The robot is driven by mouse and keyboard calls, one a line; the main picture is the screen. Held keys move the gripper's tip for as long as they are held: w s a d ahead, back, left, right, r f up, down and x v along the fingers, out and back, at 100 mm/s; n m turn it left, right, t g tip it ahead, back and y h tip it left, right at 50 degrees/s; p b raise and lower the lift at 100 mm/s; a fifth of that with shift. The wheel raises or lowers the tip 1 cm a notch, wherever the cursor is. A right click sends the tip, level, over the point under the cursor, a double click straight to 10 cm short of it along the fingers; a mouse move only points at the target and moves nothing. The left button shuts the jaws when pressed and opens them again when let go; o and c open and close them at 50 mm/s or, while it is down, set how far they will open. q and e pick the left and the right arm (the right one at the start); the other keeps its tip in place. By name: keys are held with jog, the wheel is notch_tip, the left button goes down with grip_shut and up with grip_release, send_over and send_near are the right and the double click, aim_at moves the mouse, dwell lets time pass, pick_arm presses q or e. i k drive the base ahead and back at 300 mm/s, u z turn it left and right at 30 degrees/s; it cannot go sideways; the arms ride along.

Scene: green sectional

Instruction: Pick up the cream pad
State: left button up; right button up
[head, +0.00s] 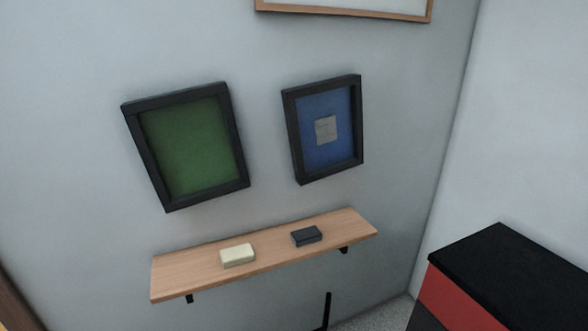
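The cream pad (238,255) is a small pale block with rounded edges. It lies flat on a wooden wall shelf (185,272), left of the shelf's middle and close to its front edge. Neither of my grippers shows in the head view, so I cannot see whether they are open or shut.
A dark block (307,236) lies on the shelf right of the pad, apart from it. Framed green (187,147) and blue (310,100) panels hang above. A black-topped red cabinet (505,262) stands at the lower right. The shelf's ends are bare.

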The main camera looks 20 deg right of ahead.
aim_at(230, 256)
jog(key=k, duration=0.65)
jog(key=z, duration=0.6)
jog(key=i, duration=1.25)
jog(key=u, duration=0.65)
jog(key=i, duration=0.35)
jog(key=u, duration=0.4)
